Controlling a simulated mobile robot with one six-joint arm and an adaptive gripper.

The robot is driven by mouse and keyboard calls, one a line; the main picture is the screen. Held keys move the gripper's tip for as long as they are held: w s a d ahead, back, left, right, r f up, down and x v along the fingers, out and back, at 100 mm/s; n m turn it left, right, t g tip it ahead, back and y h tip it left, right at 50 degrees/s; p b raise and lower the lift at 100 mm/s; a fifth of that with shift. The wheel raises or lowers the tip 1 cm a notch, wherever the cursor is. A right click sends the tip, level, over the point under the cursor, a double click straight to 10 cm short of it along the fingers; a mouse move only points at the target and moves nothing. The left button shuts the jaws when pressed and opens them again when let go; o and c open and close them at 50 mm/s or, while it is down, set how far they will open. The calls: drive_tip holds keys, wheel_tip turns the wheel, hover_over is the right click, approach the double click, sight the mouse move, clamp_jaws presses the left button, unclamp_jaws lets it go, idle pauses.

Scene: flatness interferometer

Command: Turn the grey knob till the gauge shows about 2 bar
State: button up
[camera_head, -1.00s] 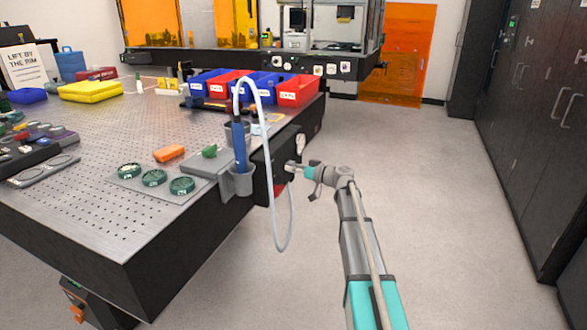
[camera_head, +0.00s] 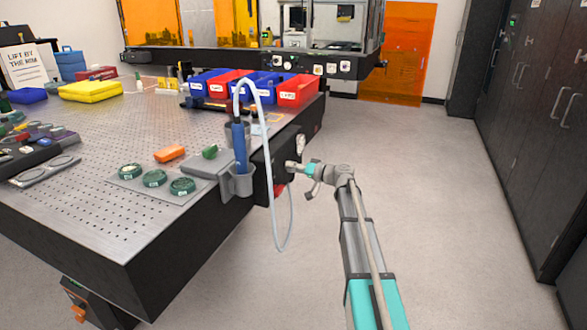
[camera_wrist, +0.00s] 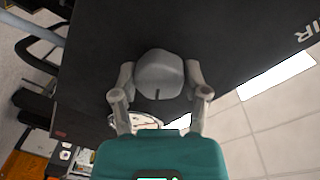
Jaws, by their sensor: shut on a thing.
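The grey knob (camera_wrist: 158,76) sits on the dark side panel of the bench and fills the middle of the wrist view, with a dark line on its face. My gripper (camera_wrist: 161,84) has one finger on each side of the knob and is shut on it. In the head view my gripper (camera_head: 291,167) reaches the panel from the right, and the knob is mostly hidden there. The gauge (camera_wrist: 124,126) shows only as a pale rim, mostly covered by my gripper's body. Its needle and reading cannot be made out.
The perforated bench (camera_head: 90,210) fills the left. A blue handheld tool (camera_head: 239,147) stands in a grey holder (camera_head: 241,184) near my gripper, and its pale hose (camera_head: 285,235) hangs beside the panel. Dark cabinets (camera_head: 535,130) line the right. The floor between is clear.

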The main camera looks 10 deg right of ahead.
drive_tip(key=o, duration=1.1)
drive_tip(key=shift+n, duration=0.3)
